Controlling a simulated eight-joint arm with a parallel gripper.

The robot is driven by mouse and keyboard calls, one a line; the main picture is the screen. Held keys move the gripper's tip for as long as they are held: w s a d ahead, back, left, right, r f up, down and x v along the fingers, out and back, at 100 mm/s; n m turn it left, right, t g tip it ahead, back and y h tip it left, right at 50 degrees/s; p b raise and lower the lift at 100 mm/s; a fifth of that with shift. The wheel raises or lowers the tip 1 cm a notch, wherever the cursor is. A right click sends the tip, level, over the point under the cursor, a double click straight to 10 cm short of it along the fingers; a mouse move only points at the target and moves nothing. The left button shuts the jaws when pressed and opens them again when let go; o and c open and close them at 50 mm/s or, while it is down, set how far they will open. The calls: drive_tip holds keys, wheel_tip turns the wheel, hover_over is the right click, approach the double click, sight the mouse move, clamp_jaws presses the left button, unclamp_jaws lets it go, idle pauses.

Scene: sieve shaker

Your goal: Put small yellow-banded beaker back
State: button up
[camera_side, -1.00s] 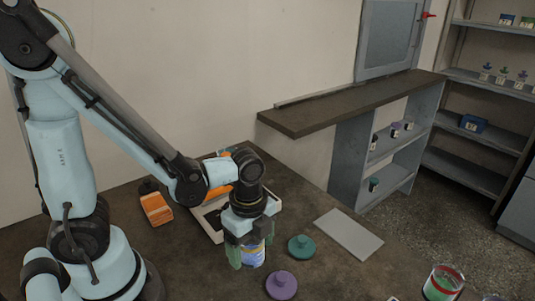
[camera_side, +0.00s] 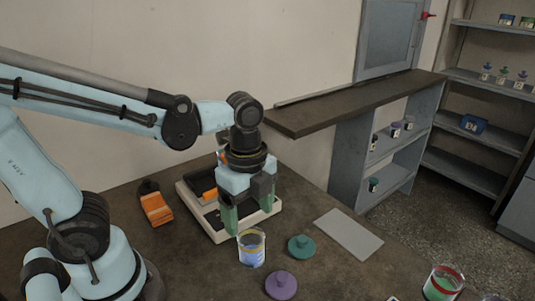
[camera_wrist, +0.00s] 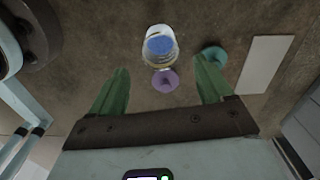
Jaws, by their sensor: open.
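The small beaker (camera_side: 252,248) stands upright on the dark table, with a blue label and a thin yellow band near its rim. In the wrist view the beaker (camera_wrist: 159,45) shows blue contents and lies beyond the fingertips, between their lines. My gripper (camera_side: 251,219) has its two green fingers spread and empty, above and behind the beaker in the side view. The gripper (camera_wrist: 162,82) also shows open in the wrist view. The beaker is apart from the fingers, as far as I can tell.
A purple lid (camera_side: 281,285) and a teal lid (camera_side: 301,247) lie near the beaker. A grey plate (camera_side: 348,234) is to the right. A white tray (camera_side: 207,224) sits behind my gripper, with an orange item (camera_side: 156,208) to its left. A red-green banded beaker (camera_side: 442,284) stands front right.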

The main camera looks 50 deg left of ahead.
drive_tip(key=w+a+r+n+t, duration=0.1)
drive_tip(key=a+n+t, duration=0.1)
drive_tip(key=n, duration=0.6)
drive_tip(key=w+a+r+n+t, duration=0.2)
drive_tip(key=n+t, duration=0.3)
drive_tip(key=n, duration=0.3)
drive_tip(key=shift+w+a+n, duration=0.25)
drive_tip(key=shift+a+n, duration=0.05)
drive_tip(key=shift+a, duration=0.25)
